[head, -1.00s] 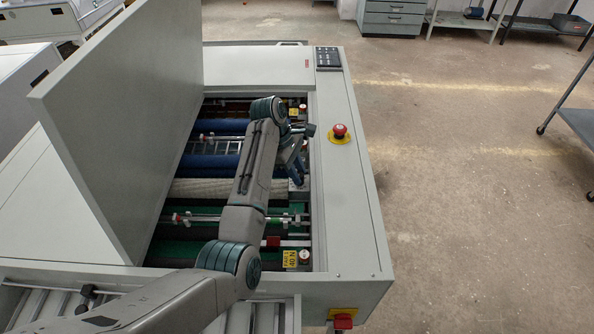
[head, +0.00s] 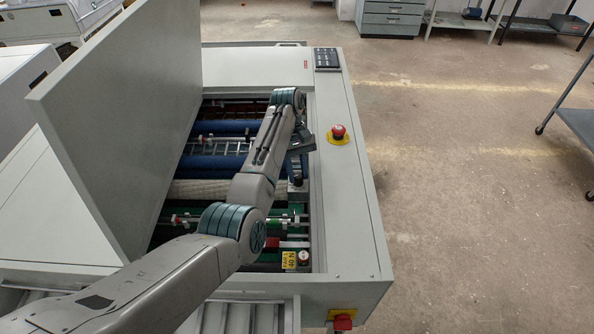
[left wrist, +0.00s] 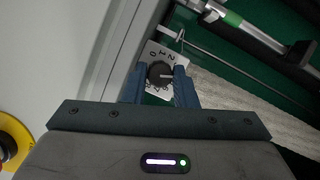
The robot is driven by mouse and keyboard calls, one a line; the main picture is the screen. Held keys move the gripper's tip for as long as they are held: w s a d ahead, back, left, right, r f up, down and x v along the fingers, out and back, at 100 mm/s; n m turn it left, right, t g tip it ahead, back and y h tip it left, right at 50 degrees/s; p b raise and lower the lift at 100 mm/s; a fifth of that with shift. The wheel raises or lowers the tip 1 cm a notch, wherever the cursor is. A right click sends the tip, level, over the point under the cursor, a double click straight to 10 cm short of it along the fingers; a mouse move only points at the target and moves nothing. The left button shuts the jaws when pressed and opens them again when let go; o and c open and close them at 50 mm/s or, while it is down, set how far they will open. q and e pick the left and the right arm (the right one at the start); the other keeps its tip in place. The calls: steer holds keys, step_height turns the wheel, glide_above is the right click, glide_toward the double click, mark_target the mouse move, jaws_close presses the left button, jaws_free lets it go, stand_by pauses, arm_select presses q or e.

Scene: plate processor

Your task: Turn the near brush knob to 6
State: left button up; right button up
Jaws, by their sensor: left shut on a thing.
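The near brush knob (left wrist: 160,74) is a small dark round knob on a white numbered dial plate (left wrist: 155,52) in the left wrist view. A pale pointer line on the knob points to the right in that view; I cannot read surely which number it faces. My left gripper (left wrist: 159,86) has its two blue fingers on either side of the knob and is shut on it. In the head view my left gripper (head: 297,183) reaches down at the right inner edge of the open machine, and its hand and arm hide the knob there. My right gripper is not in view.
The machine's big lid (head: 120,110) stands raised on the left. Blue rollers (head: 215,162) and a pale roller (head: 205,190) lie inside. A red emergency button (head: 339,131) sits on the right rim.

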arm_select(q)
steer(key=shift+m+y, duration=0.3)
steer(key=shift+m, duration=0.6)
steer(key=o, duration=1)
steer(key=shift+a, duration=0.1)
steer(key=shift+r, duration=0.15)
